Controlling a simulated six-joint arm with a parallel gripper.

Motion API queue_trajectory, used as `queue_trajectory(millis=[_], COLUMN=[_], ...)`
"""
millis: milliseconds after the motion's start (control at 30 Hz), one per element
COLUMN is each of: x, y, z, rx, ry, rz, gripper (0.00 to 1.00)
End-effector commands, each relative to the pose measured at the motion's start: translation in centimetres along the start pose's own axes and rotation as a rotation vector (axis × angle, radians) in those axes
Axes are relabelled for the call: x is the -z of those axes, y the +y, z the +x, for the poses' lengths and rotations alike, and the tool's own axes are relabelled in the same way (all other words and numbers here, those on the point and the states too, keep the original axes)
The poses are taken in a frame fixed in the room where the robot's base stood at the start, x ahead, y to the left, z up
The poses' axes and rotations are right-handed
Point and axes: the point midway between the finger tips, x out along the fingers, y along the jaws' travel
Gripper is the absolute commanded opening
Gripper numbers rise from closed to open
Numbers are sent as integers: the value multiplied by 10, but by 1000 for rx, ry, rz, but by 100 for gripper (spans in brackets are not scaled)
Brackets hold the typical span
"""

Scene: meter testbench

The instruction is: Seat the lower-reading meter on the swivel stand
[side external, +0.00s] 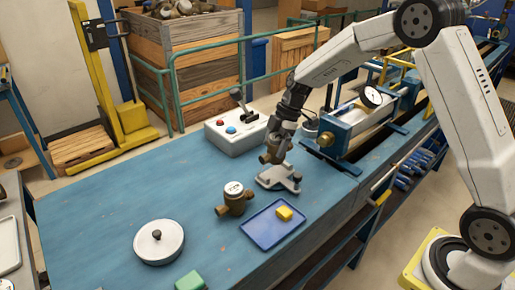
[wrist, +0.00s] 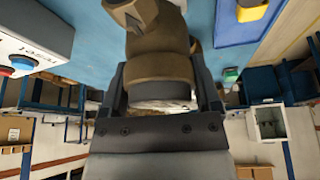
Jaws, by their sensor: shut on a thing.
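My gripper (side external: 284,138) is shut on a brass meter (side external: 271,157), which also fills the middle of the wrist view (wrist: 160,55) between my two fingers (wrist: 165,92). The held meter is tilted and close over the grey swivel stand (side external: 277,179); I cannot tell whether they touch. The held meter's dial face is hidden. A second brass meter (side external: 235,203) stands upright on the blue bench, left of and nearer than the stand. Its white dial faces up, but its reading is too small to make out.
A blue tray (side external: 258,237) with a yellow block (side external: 285,213) lies in front of the stand. A control box (side external: 224,140) with a lever stands behind. The bench's left side is clear.

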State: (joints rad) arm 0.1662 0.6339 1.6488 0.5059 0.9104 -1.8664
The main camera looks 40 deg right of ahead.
Motion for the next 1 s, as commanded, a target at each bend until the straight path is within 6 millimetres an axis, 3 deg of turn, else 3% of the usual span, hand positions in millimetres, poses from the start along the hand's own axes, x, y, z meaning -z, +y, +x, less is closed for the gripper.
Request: queue_trajectory(millis=[1000], x=[-5], y=[1], z=[12], rx=[-1], ry=[1], rz=[0], gripper=[0])
